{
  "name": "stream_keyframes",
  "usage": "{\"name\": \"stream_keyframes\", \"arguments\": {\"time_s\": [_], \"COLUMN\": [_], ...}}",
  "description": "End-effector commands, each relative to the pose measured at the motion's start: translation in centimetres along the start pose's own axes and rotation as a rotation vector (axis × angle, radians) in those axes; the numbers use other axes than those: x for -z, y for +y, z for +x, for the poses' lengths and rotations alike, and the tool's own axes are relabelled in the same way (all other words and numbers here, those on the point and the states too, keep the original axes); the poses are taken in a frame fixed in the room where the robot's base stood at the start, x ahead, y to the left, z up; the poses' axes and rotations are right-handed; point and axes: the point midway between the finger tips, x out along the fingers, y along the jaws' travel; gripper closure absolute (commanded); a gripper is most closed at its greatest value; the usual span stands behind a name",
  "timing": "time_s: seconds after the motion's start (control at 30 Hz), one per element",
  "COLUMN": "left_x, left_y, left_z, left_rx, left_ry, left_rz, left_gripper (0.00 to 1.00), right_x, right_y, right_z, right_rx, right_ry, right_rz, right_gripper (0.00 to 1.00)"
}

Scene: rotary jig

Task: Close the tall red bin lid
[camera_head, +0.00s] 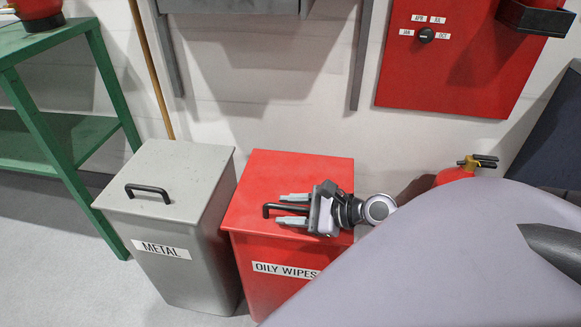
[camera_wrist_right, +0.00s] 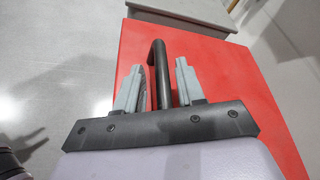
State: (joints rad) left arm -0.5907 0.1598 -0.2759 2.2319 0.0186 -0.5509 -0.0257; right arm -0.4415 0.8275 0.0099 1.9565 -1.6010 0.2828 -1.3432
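The red bin (camera_head: 255,255) labelled OILY WIPES stands on the floor against the wall. Its red lid (camera_head: 265,175) lies flat on top and looks closed. A black bar handle (camera_head: 267,209) sits near the lid's front left. My right gripper (camera_head: 282,209) is over the lid with its fingers on either side of the handle. In the right wrist view the fingers (camera_wrist_right: 159,66) are apart, and the handle (camera_wrist_right: 157,62) runs between them with visible gaps. Part of the handle is hidden by the gripper. My left gripper is not in view.
A grey METAL bin (camera_head: 165,235) with its lid down stands close on the left. A green shelf (camera_head: 65,130) is farther left. A red extinguisher (camera_head: 455,174) is to the right. A red wall panel (camera_head: 455,70) hangs above. Bare floor lies at the front left.

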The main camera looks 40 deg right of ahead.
Motion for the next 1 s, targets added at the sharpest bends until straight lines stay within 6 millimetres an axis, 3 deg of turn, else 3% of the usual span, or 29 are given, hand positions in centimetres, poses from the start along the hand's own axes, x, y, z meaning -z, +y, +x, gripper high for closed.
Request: {"name": "stream_keyframes", "arguments": {"time_s": [0.27, 0.8, 1.0], "left_x": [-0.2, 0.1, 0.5], "left_y": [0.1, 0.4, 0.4], "left_z": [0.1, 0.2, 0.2], "left_rx": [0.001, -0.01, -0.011], "left_ry": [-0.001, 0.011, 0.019], "left_rz": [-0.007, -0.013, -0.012], "left_gripper": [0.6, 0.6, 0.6], "right_x": [0.0, 0.0, 0.0], "right_y": [0.1, 0.1, 0.0], "right_z": [-0.7, -6.1, -7.0], "right_rx": [-0.001, 0.0, 0.0], "right_ry": [-0.001, 0.0, 0.0], "right_rz": [-0.001, 0.004, 0.001], "right_gripper": [0.6, 0.6, 0.6]}}
